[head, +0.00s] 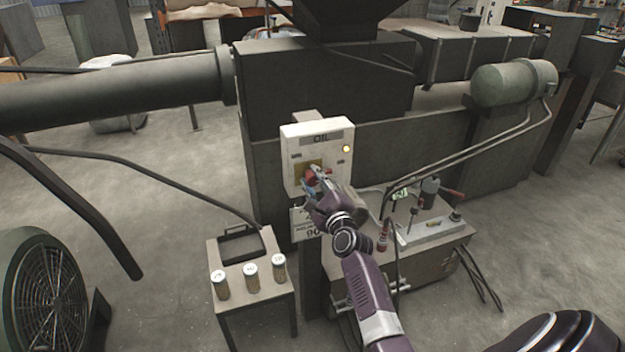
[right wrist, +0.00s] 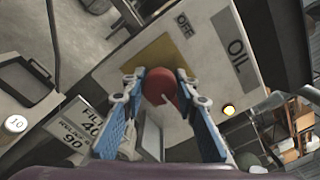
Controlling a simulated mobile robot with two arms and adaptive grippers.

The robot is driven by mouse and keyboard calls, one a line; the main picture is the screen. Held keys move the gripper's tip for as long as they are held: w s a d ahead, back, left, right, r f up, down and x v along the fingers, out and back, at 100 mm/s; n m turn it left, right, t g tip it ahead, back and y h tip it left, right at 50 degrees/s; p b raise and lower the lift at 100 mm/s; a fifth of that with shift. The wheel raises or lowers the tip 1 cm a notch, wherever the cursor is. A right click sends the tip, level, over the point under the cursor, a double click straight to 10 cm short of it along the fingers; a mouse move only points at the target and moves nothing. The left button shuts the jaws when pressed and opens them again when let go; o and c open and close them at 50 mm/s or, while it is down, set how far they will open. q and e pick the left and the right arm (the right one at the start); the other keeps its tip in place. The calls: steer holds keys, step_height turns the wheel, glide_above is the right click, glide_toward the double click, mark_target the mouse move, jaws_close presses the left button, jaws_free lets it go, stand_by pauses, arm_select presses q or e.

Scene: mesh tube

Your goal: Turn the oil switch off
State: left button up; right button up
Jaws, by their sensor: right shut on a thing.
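The oil switch is a red knob (right wrist: 160,86) on a yellow plate (right wrist: 140,62) of a pale box marked OIL (head: 318,150). A yellow lamp (head: 346,149) glows on the box, and it also shows in the right wrist view (right wrist: 229,110). My right gripper (head: 318,178) is at the front of the box. In the right wrist view its blue-padded fingers (right wrist: 160,90) are on both sides of the red knob and shut on it. The word OFF shows beside the yellow plate. In the head view the gripper partly hides the knob. My left gripper is not in view.
A small table (head: 258,312) with several labelled jars and a dark tray stands left of my right arm. A large fan (head: 45,295) is at lower left. Dark machinery stands behind the box.

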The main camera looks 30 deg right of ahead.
steer(key=shift+c, duration=1.3)
steer(key=shift+n, duration=0.3)
steer(key=n, duration=0.3)
steer(key=shift+n+p, duration=0.3)
steer(key=shift+p, duration=0.05)
steer(key=n, duration=0.4)
steer(key=shift+n+p, duration=0.3)
steer(key=shift+p, duration=0.1)
steer(key=n+p, duration=0.1)
steer(key=n, duration=0.8)
steer(key=shift+f+p, duration=0.1)
steer(key=shift+p, duration=0.25)
